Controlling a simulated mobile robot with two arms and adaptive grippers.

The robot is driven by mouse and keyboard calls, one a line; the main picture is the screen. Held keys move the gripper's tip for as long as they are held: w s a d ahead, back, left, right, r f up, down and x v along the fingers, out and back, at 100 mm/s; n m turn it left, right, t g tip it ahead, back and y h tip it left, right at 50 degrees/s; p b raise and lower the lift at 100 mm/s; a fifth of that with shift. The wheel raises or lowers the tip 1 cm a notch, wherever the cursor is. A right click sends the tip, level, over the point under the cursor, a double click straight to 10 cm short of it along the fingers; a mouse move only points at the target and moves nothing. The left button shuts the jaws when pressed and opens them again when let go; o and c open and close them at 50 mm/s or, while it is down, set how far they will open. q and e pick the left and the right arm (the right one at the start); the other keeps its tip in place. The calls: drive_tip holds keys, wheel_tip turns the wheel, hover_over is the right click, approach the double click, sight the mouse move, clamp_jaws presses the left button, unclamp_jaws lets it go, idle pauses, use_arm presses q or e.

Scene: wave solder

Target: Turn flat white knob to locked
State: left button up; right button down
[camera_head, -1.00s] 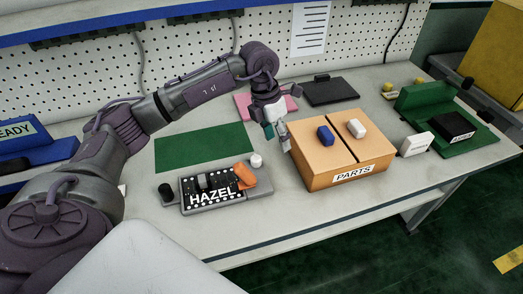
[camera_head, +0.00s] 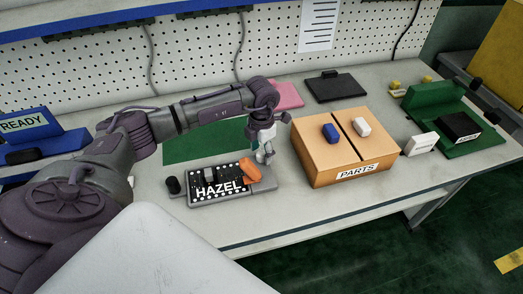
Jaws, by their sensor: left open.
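The HAZEL fixture (camera_head: 262,187) lies on the bench, a grey base with a black board on it. In the earlier picture a small round white knob shows at its back right corner. Now my left gripper (camera_head: 264,156) is at that spot, pointing down, and hides most or all of the knob. The gripper is open, its fingers at or just above the knob; I cannot tell if they touch it. An orange piece (camera_head: 250,170) lies on the board just left of the fingers. My right gripper is out of view.
A black knob (camera_head: 173,185) stands at the fixture's left end. The PARTS box (camera_head: 319,174), with blue and white blocks on top, stands close on the right. A green mat (camera_head: 190,146) lies behind the fixture. The bench front is clear.

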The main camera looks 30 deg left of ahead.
use_arm(q)
drive_tip(key=shift+f, duration=0.45)
drive_tip(key=shift+c, duration=0.2)
clamp_jaws()
